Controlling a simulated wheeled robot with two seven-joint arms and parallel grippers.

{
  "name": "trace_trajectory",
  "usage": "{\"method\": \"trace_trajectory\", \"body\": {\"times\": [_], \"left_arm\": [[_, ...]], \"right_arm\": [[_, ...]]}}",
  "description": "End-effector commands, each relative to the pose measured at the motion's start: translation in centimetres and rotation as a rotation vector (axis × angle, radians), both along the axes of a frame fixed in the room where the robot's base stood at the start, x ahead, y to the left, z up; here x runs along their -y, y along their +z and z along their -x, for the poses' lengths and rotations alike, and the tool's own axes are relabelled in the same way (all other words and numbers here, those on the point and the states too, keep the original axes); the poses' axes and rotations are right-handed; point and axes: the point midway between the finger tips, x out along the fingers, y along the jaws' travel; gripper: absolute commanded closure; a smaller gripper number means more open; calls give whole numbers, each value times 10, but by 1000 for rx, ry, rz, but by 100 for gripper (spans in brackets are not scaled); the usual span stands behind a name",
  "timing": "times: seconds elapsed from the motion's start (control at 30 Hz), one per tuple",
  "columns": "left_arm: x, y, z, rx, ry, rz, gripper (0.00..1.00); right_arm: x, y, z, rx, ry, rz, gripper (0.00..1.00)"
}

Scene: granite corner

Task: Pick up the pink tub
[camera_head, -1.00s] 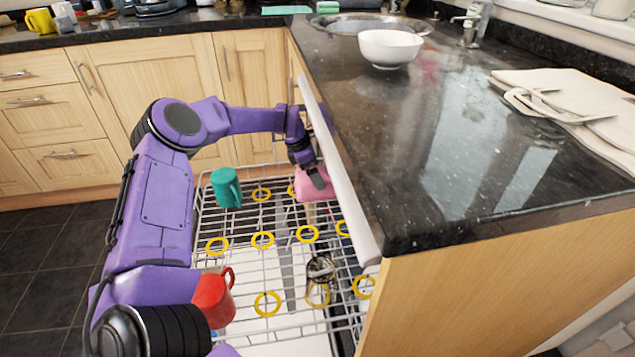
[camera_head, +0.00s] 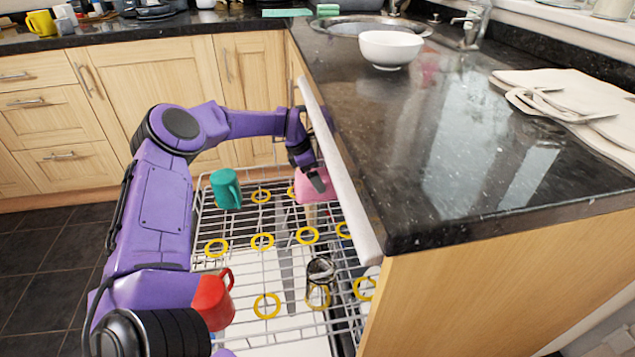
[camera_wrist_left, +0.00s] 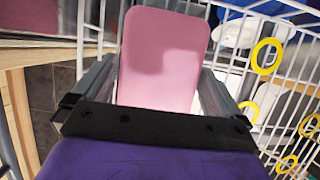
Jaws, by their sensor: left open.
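The pink tub (camera_head: 311,192) is in the dishwasher's wire rack, near its far right corner and beside the counter edge. My left gripper (camera_head: 312,172) is over it, with a dark finger in front of the tub in the head view. In the left wrist view the pink tub (camera_wrist_left: 163,55) fills the space between the two grey fingers of my open left gripper (camera_wrist_left: 158,95). The tub's lower part is hidden. Whether the fingers touch it, I cannot tell. My right gripper is not in view.
The wire rack (camera_head: 245,222) has several yellow rings and also holds a teal mug (camera_head: 225,188), a red mug (camera_head: 212,302) and a clear glass (camera_head: 319,280). The black counter (camera_head: 440,140) with a white bowl (camera_head: 390,48) stands close on the right.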

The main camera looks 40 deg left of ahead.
Motion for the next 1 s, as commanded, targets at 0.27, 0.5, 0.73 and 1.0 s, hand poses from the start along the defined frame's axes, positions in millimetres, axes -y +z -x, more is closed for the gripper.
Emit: {"method": "trace_trajectory", "body": {"times": [0.27,0.5,0.73,1.0], "left_arm": [[0,0,0,0,0,0,36],[0,0,0,0,0,0,36],[-3,12,3,2,1,1,36],[-44,56,55,8,3,8,36]], "right_arm": [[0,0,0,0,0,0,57],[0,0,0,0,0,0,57],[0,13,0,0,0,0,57],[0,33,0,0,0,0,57]]}}
